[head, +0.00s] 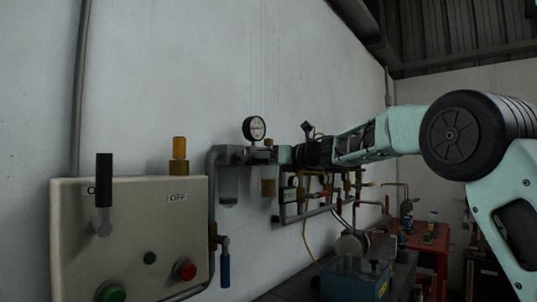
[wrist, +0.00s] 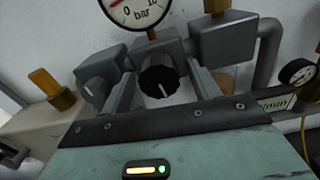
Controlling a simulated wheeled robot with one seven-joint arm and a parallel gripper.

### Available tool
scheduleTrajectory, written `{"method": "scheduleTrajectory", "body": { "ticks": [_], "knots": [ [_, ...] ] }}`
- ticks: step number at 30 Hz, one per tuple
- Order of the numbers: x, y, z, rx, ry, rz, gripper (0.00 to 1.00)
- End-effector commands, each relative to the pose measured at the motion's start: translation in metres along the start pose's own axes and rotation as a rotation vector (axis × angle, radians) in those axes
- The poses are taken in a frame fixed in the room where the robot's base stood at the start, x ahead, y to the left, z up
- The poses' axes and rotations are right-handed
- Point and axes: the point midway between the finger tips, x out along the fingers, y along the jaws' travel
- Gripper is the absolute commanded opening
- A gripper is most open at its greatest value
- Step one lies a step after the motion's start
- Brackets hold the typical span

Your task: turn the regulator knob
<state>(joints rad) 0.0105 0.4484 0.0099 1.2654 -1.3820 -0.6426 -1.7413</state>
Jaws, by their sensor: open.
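The regulator knob (wrist: 160,80) is black and ribbed with a white pointer line, and sits on the front of the middle grey block in the wrist view. My gripper (wrist: 164,86) has one finger on each side of the knob, apart, with the knob between them; I cannot tell whether either finger touches it. In the head view my gripper (head: 283,154) is up against the wall unit, just right of and below the round gauge (head: 254,128). The knob itself is hidden there.
A smaller grey knob (wrist: 97,89) is on the left block. A second gauge (wrist: 298,73) is at the right. Pipes (head: 320,208) and a blue machine (head: 355,280) are below my arm.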

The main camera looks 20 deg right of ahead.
Motion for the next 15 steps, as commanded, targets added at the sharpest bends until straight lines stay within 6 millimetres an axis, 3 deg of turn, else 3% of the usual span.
{"method": "scheduleTrajectory", "body": {
  "ticks": [8,13,15],
  "knots": [
    [0.0014,0.0003,0.0000,0.000,-0.001,0.000,0.61],
    [0.0013,0.0003,-0.0001,0.000,0.000,0.000,0.17],
    [0.0013,0.0003,-0.0001,0.000,0.000,0.000,0.17]
  ]
}}
